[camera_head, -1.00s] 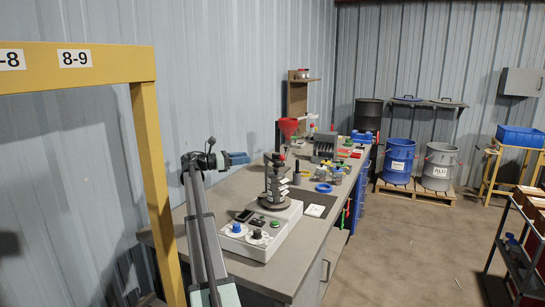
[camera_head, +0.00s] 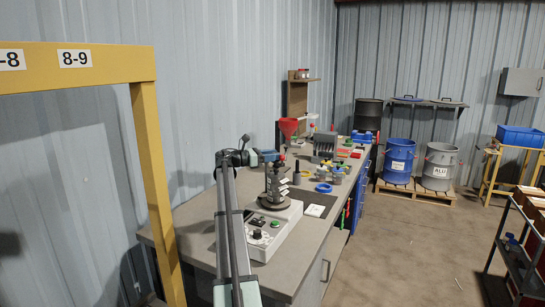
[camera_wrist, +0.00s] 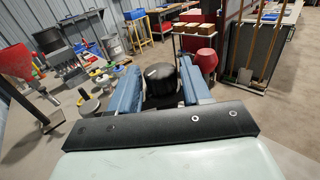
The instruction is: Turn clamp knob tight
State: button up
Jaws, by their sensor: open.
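A black round knob (camera_wrist: 160,77) shows in the wrist view between the two blue fingers of my gripper (camera_wrist: 158,68). The fingers are apart, with the knob at or just beyond their tips; I cannot tell whether either touches it. In the head view my gripper (camera_head: 266,156) is level with the top of the stacked-roller post (camera_head: 277,185) on the grey machine (camera_head: 283,234) and hides part of that top. A small red ball (camera_head: 282,158) shows beside the fingers. A red rounded part (camera_wrist: 206,60) stands right of the knob in the wrist view.
A dial (camera_head: 258,237) and a green button (camera_head: 275,224) sit on the machine's panel; my arm covers its left part. A blue ring (camera_head: 323,188), a red funnel (camera_head: 288,127) and several small items stand farther along the bench (camera_head: 190,232).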

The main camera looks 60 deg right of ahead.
jog(key=c, duration=0.8)
jog(key=shift+d, duration=0.1)
jog(key=shift+w+d+m+g+y, duration=0.15)
jog(key=shift+m+g+y, duration=0.6)
jog(key=shift+y, duration=0.2)
jog(key=shift+w+d+m+g+y, duration=0.1)
jog(key=shift+d+m+g+y, duration=0.05)
jog(key=shift+m+g+y, duration=1.4)
jog(key=shift+m+y, duration=0.8)
jog(key=shift+y, duration=0.9)
jog(key=shift+s, duration=0.1)
